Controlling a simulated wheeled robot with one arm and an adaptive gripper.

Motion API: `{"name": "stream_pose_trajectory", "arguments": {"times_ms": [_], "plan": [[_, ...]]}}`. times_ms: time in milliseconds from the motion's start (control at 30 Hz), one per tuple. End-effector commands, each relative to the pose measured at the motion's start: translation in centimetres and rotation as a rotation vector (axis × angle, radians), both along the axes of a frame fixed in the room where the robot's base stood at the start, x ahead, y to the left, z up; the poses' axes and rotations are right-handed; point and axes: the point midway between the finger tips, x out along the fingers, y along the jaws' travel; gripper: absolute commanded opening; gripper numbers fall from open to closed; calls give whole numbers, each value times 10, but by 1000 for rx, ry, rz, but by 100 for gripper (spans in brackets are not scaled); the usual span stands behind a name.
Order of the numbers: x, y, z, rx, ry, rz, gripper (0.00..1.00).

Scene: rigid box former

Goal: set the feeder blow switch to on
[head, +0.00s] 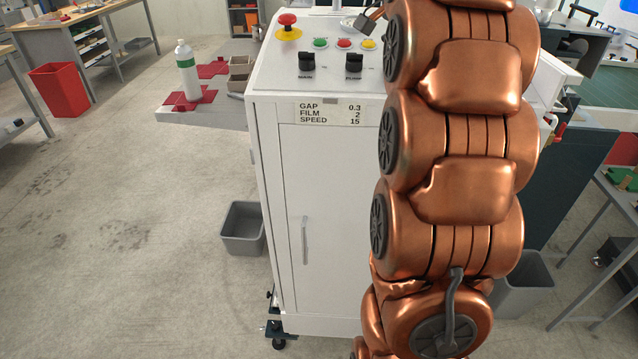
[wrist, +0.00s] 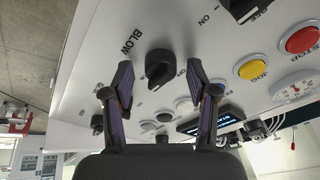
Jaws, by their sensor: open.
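The feeder blow switch is a black rotary knob (wrist: 160,68) on the light panel in the wrist view. My gripper (wrist: 160,78) is open and empty, with one dark finger on each side of the knob in the picture. Contact does not show.
Another black knob (wrist: 243,8), a red STOP button (wrist: 301,39) and a yellow JOG button (wrist: 252,67) are nearby. The white cabinet (head: 325,190) carries a red emergency button (head: 287,20).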

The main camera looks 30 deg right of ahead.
Motion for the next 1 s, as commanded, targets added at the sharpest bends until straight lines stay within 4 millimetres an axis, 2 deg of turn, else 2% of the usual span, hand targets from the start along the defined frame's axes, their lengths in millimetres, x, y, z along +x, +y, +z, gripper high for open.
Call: {"name": "stream_pose_trajectory", "arguments": {"times_ms": [133, 1000], "plan": [[-1, 1, 6, -17, 9, 95, 58], [-1, 1, 6, -103, 81, 612, 58]]}}
